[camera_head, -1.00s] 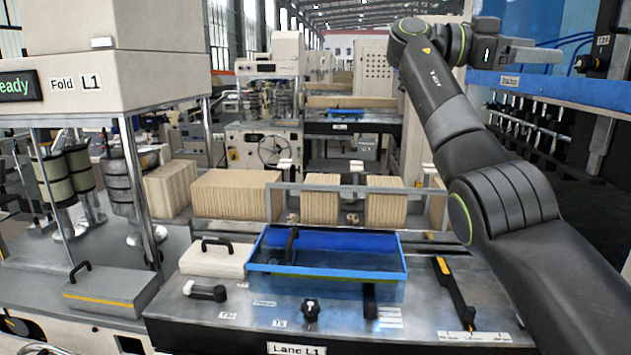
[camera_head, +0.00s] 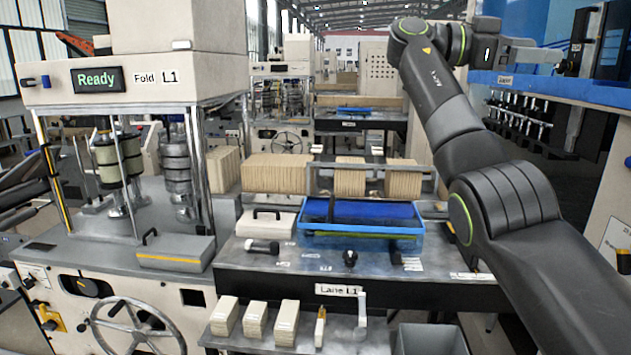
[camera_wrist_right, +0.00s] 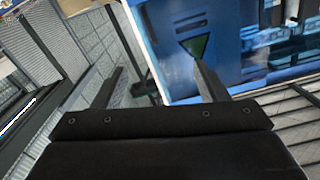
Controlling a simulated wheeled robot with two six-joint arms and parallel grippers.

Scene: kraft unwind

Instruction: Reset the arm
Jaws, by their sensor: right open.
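My right arm rises from the lower right of the head view, dark and bent at the elbow. Its right gripper (camera_head: 556,55) is held high at the upper right, pointing right, in front of a blue rail. In the right wrist view the two fingers of the gripper (camera_wrist_right: 155,78) stand wide apart with nothing between them. A blue and white surface lies beyond them, not touched as far as I can tell. My left arm and gripper are not in view.
A blue tray (camera_head: 415,238) and a lidded beige box (camera_head: 268,228) are on the Lane L1 table. Paper stacks (camera_head: 290,172) stand behind. Left is the Fold L1 machine (camera_head: 218,72). Small packs (camera_head: 256,320) lie on a front shelf, beside a grey bin (camera_head: 432,340).

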